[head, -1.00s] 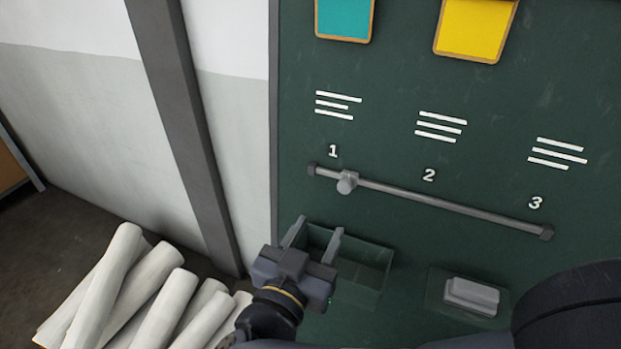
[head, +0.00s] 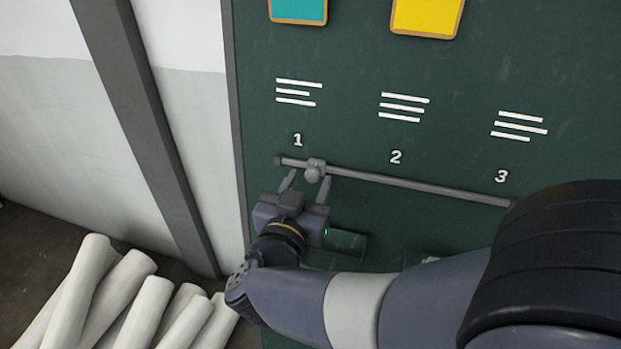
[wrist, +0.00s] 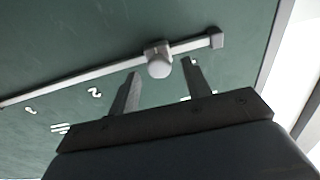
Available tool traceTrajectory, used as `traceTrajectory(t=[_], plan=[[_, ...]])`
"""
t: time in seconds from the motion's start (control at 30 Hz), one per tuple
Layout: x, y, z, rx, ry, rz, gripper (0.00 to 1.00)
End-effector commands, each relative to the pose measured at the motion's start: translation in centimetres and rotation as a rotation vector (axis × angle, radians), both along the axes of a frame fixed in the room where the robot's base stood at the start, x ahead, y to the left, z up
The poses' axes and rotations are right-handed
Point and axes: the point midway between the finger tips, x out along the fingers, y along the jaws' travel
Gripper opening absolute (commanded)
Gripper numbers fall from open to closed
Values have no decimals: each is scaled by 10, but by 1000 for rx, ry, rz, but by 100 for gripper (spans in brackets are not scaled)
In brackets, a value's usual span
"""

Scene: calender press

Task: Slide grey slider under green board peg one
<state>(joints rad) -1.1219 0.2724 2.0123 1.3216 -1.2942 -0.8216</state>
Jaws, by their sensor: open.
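The grey slider (head: 314,170) with its round knob sits on the horizontal rail (head: 420,186), near the rail's left end and a little right of the number 1 (head: 297,140). My gripper (head: 307,192) is open just below the slider, with its fingers pointing up toward the rail. In the wrist view the slider's knob (wrist: 159,66) lies just beyond the fingertips, roughly between them in the picture, and the fingers (wrist: 160,84) hold nothing. A teal card (head: 298,10) with an orange edge hangs on the green board above number 1. No peg can be made out.
A yellow card (head: 427,16) hangs farther right on the green board (head: 360,60). A clear-walled bin (head: 350,243) is partly hidden behind my gripper. White rolls (head: 120,295) stand at the lower left. My arm covers the lower right.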

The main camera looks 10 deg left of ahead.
Motion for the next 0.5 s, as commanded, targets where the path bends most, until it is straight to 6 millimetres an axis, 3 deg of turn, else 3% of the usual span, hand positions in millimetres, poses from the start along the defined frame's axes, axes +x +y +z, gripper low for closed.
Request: traceTrajectory(t=[0.4, 0.5], plan=[[7, -1, 0, -1, 1, 1, 46], [7, -1, 0, -1, 1, 1, 39]])
